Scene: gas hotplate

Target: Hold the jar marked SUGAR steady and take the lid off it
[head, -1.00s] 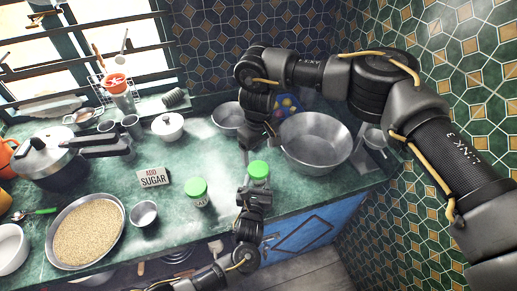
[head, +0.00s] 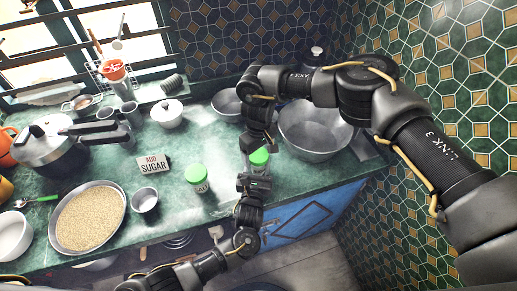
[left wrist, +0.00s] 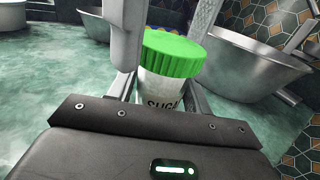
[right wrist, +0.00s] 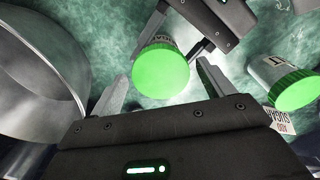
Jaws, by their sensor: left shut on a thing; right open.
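The SUGAR jar is white with a green lid (head: 259,157), and its label (left wrist: 161,103) shows in the left wrist view. My left gripper (head: 256,176) is shut around the jar's body, below the lid. The lid sits on the jar, which looks upright. My right gripper (right wrist: 162,72) is open and points down from above. Its two fingers stand on either side of the lid, and it also shows in the head view (head: 257,142). I cannot tell whether these fingers touch the lid.
A second green-lidded jar (head: 195,178) stands to the left, near the ADD SUGAR card (head: 153,164). A large metal bowl (head: 318,135) is close on the right, with a smaller bowl (head: 226,104) behind. A small cup (head: 145,200) and grain pan (head: 86,217) stand left.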

